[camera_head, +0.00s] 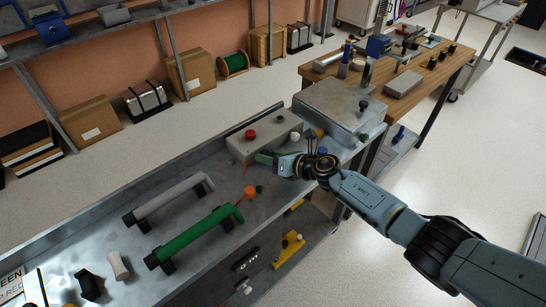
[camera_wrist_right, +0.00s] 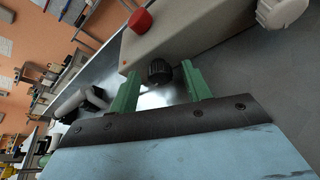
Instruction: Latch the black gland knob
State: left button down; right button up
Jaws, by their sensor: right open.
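The black gland knob (camera_wrist_right: 159,71) is a small ribbed cap low on the side of a light grey box (camera_wrist_right: 185,35) in the right wrist view. My right gripper (camera_wrist_right: 161,80) is open, with one green finger on each side of the knob in the picture. I cannot tell whether the fingertips reach around it or stop just short; no contact shows. In the head view my right gripper (camera_head: 266,158) is at the near side of the grey box (camera_head: 241,147), and I cannot make out the black knob there. My left gripper is not in view.
The box has a red button (camera_head: 250,134) on top and a white knob (camera_head: 295,136) at its right end. A larger metal case (camera_head: 335,100) stands to the right. A green tube (camera_head: 195,234) and a grey tube (camera_head: 170,199) on stands are at left on the bench.

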jog(key=shift+s+d+r+p, duration=0.2)
jog(key=shift+s+d+p, duration=0.1)
jog(key=shift+d+p, duration=0.05)
jog(key=p+v, duration=0.3)
jog(key=v, duration=0.8)
jog(key=shift+p, duration=0.4)
jog(key=shift+s+d+r, duration=0.2)
jog(key=shift+s+d, duration=0.25)
jog(key=n+p, duration=0.1)
jog(key=p, duration=0.1)
jog(key=s+a+n+h+p, duration=0.1)
jog(key=p, duration=0.2)
jog(key=s+a+r+n+t+h+p, duration=0.1)
jog(key=p, duration=0.2)
jog(key=shift+n, duration=0.3)
jog(key=shift+p, duration=0.3)
jog(key=shift+a+f+n, duration=0.1)
jog(key=shift+f+n, duration=0.1)
jog(key=shift+n, duration=0.1)
jog(key=b+x, duration=0.7)
jog(key=x, duration=0.5)
jog(key=shift+w+d+f+b, duration=0.1)
jog(key=shift+d+b, duration=0.1)
jog(key=shift+b, duration=0.2)
jog(key=shift+w+a+f+b, duration=0.1)
jog(key=shift+w+a+b, duration=0.3)
jog(key=shift+w, duration=0.1)
